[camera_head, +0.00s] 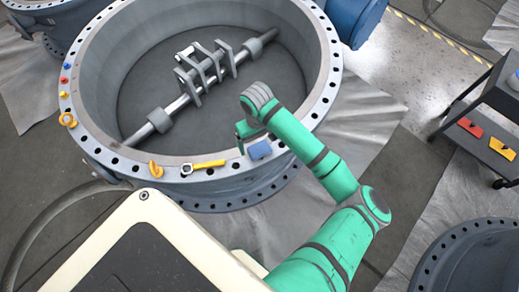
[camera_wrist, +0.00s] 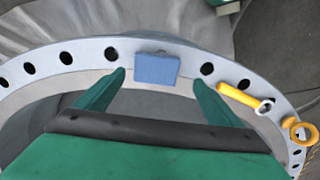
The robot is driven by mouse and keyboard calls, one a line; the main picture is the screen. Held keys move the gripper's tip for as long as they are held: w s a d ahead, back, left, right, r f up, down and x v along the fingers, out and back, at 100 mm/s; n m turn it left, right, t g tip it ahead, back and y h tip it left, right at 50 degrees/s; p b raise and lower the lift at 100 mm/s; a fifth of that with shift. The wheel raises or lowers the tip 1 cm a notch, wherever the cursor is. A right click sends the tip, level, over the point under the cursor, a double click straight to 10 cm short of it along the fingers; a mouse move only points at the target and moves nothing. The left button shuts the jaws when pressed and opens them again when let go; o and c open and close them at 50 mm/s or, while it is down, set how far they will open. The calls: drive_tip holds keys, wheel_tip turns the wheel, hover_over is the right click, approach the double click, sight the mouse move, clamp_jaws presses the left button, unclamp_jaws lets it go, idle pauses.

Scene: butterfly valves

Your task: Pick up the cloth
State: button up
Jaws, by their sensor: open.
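The cloth (camera_head: 260,150) is a small folded blue piece lying on the flange rim of the large valve (camera_head: 330,75). It also shows in the wrist view (camera_wrist: 156,69), on the pale rim between bolt holes. My gripper (camera_head: 240,138) is at the rim just left of the cloth in the head view. In the wrist view my gripper (camera_wrist: 158,82) is open, with its green fingers to either side of the cloth and nothing between them touching it. How high the fingertips are above the rim is hard to tell.
A yellow wrench (camera_head: 208,164) and a yellow ring (camera_head: 156,169) lie on the rim left of the cloth. Further left are another yellow ring (camera_head: 68,119) and small coloured pieces. A shaft with brackets (camera_head: 205,70) spans the valve's opening. A dark cart (camera_head: 480,125) stands at right.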

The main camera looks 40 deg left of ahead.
sight(259, 148)
drive_tip(key=f, duration=0.4)
drive_tip(key=shift+w+d+f, duration=0.1)
drive_tip(key=shift+w+f, duration=0.15)
drive_tip(key=shift+w, duration=0.05)
drive_tip(key=shift+s+f, duration=0.1)
drive_tip(key=shift+f, duration=0.4)
drive_tip(key=c, duration=1.1)
